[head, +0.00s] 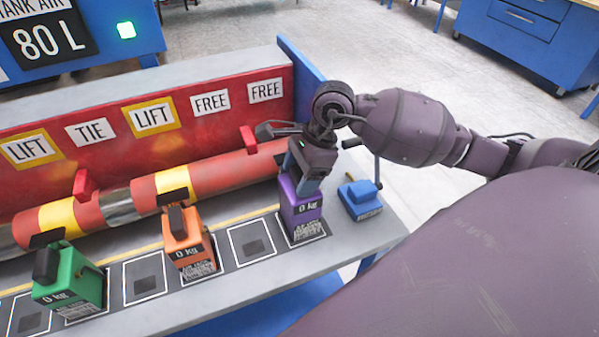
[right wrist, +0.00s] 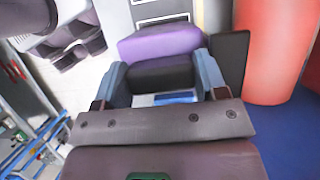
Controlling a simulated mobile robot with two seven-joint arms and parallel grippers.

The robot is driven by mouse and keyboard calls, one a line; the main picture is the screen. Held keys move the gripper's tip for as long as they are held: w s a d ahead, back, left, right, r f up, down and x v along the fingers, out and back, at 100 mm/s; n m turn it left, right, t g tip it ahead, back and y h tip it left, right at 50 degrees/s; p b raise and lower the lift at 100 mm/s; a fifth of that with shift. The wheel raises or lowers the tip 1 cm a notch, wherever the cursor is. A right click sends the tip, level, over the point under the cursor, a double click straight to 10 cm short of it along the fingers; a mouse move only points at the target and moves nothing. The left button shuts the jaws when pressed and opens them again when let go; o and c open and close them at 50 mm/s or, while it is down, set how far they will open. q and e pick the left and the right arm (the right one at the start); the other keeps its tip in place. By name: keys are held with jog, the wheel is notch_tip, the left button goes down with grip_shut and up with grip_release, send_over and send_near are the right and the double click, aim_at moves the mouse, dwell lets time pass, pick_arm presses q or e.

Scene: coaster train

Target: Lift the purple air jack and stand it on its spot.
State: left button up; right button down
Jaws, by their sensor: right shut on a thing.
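The purple air jack (head: 301,208) is upright at the right end of the jack row, over a white-outlined spot (head: 318,236). Its front reads 0 kg. I cannot tell whether its base touches the bench. My right gripper (head: 312,168) comes down from above and is shut on the jack's upper part. In the right wrist view the purple jack (right wrist: 160,40) and its dark top sit between the two blue-grey fingers. My left gripper does not show in the head view.
An orange jack (head: 184,248) and a green jack (head: 70,280) stand to the left, with empty outlined spots (head: 252,243) between. A small blue object (head: 360,200) stands just right. A red pipe (head: 225,176) and a red labelled board (head: 180,150) run behind. The bench's front edge is close.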

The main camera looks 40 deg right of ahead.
jog(key=shift+f, duration=0.2)
dwell(0.4)
jog(key=shift+c, duration=1.6)
grip_release()
jog(key=shift+o, duration=1.1)
jog(key=shift+f, duration=0.15)
jog(key=shift+d+r, duration=0.15)
jog(key=shift+r, duration=0.35)
jog(key=v, duration=1)
